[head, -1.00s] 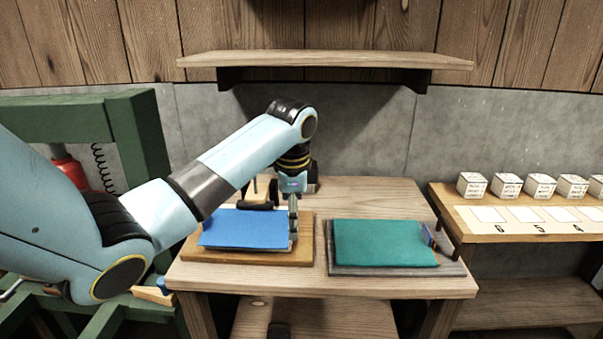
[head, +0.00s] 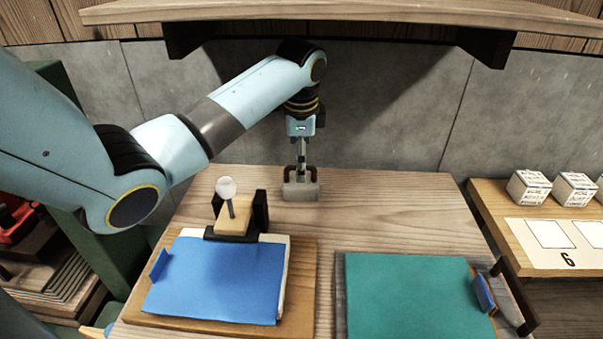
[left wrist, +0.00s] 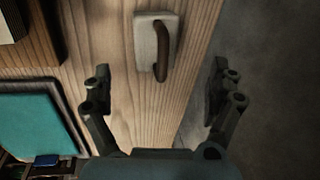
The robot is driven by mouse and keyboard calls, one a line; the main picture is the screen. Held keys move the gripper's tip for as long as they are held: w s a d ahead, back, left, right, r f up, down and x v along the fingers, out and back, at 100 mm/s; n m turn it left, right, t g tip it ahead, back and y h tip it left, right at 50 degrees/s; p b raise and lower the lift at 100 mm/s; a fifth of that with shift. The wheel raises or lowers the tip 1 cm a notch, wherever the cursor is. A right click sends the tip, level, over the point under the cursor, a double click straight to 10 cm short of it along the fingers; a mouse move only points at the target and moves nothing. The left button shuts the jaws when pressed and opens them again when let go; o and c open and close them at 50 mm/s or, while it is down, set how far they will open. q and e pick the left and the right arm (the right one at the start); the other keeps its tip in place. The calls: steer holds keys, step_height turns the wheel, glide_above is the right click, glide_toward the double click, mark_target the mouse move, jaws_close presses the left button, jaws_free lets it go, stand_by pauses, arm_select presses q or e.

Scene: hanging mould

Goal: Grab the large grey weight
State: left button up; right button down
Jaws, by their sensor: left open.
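The large grey weight (head: 301,192) is a block with a dark arched handle. It sits at the back of the wooden table, near the wall. My left gripper (head: 301,162) points down over it in the head view, close to the handle. In the left wrist view, the weight (left wrist: 145,45) lies ahead of the open left gripper (left wrist: 160,70), its dark handle between the lines of the two fingers. Nothing is between the fingers. Whether a finger touches the handle cannot be told. My right gripper is not in view.
A blue pad (head: 220,280) on a board lies front left, with a white-knobbed stand (head: 232,218) behind it. A teal pad (head: 408,298) lies front right. A shelf (head: 340,14) overhangs the back. The tabletop right of the weight is clear.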

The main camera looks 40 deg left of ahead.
arm_select(q)
step_height(320, 180, down, 2)
steer(key=shift+f, duration=0.25)
steer(key=shift+w+a+f, duration=0.1)
steer(key=shift+f, duration=0.25)
steer(key=f, duration=0.4)
steer(key=shift+w+f, duration=0.2)
steer(key=shift+w, duration=0.05)
steer(key=shift+a+f, duration=0.15)
steer(key=shift+f, duration=0.3)
steer(key=c, duration=1.8)
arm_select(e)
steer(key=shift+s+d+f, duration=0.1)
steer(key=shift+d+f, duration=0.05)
